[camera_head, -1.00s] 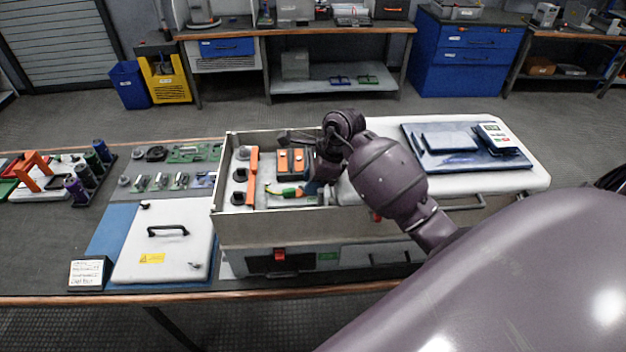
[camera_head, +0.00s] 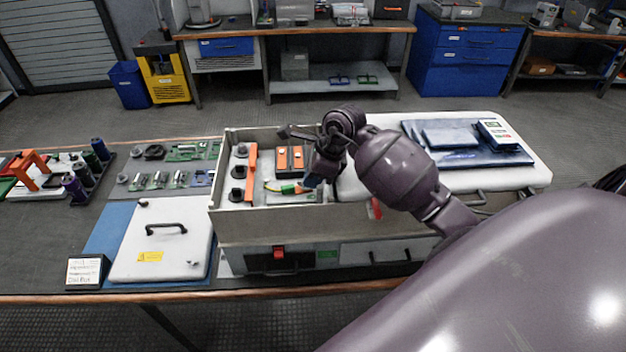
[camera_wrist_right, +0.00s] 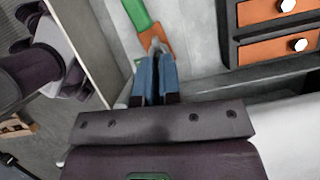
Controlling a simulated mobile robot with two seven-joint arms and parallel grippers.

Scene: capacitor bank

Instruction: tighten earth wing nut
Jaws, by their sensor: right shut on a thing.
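The open grey capacitor box (camera_head: 330,222) stands on the bench. Inside it, a green earth lead (camera_head: 291,189) with an orange-copper end lies at the front right. My right gripper (camera_head: 310,181) reaches down into the box at that end. In the right wrist view, its blue fingertips (camera_wrist_right: 154,70) are close together just by the copper-coloured end (camera_wrist_right: 155,40) of the green lead (camera_wrist_right: 138,14). The wing nut is hidden between the fingers, which are shut on it. My left gripper is not in view.
The box walls rise close around my gripper. A white lid (camera_head: 160,240) lies left of the box.

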